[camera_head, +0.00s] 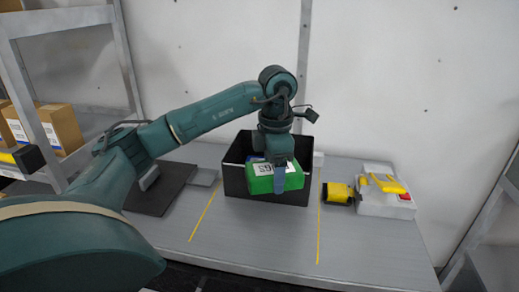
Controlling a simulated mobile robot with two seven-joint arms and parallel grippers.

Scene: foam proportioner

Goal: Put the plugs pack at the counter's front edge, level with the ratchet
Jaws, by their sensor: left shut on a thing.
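My left gripper (279,180) is shut on a green pack with a white printed label (262,170), which looks like the plugs pack. It holds the pack at the front of the open black bin (235,180), overlapping the bin's opening in the view. One finger shows on the pack's near face; the other is hidden. The grey counter (255,235) runs below, and its front edge is clear. I cannot tell for sure which thing is the ratchet. My right gripper is not in view.
A dark mat (158,192) lies at the left. Yellow lines mark the counter. Shelves with cartons (62,128) stand at far left.

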